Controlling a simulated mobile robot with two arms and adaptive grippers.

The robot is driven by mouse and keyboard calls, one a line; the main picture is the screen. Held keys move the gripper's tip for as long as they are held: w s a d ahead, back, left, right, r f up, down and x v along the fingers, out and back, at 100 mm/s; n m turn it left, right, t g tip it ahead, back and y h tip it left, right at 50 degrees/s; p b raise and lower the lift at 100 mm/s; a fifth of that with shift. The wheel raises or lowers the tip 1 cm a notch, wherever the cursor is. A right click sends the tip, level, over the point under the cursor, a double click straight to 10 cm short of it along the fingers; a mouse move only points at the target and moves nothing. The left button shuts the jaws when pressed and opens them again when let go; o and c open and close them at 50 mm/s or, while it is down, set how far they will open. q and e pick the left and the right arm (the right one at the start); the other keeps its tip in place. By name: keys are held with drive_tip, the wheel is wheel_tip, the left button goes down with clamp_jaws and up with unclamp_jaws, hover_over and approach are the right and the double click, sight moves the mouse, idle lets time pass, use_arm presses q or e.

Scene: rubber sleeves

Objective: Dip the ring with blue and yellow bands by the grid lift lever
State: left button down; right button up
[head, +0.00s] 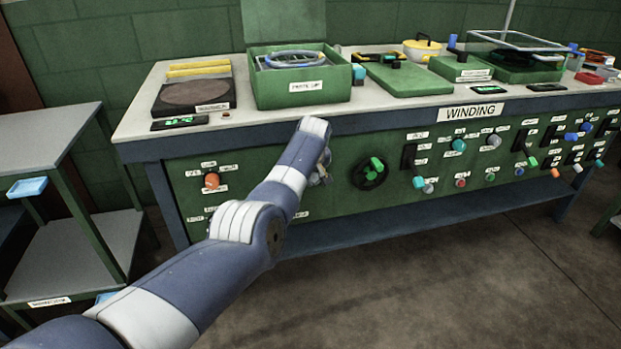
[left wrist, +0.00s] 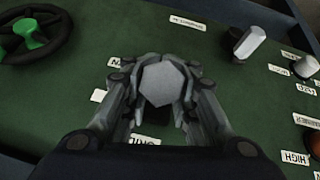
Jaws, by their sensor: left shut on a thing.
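A ring with blue and yellow on it (head: 291,60) lies inside an open green box (head: 303,93) on the bench top. Its bands are too small to tell clearly. My left gripper (head: 322,171) is at the green front panel below the box, largely hidden by my own wrist. In the left wrist view my left gripper (left wrist: 162,88) is shut on a pale grey, hexagonal-ended control (left wrist: 163,82), one finger on each side. The label beneath it is partly hidden, so I cannot confirm it is the grid lift lever. My right gripper is not in view.
The panel holds a dark handwheel (head: 370,172) with a green grip just right of my gripper, an orange knob (head: 211,180) to the left, and several other controls. A grey lever (left wrist: 248,42) is nearby in the wrist view. Floor in front is clear.

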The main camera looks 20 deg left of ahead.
use_arm(q)
drive_tip(key=shift+w+r, duration=0.1)
drive_tip(key=shift+r, duration=0.1)
drive_tip(key=c, duration=1.3)
unclamp_jaws()
drive_tip(key=shift+f, duration=0.1)
drive_tip(key=v, duration=1.2)
drive_tip(key=shift+a, duration=0.1)
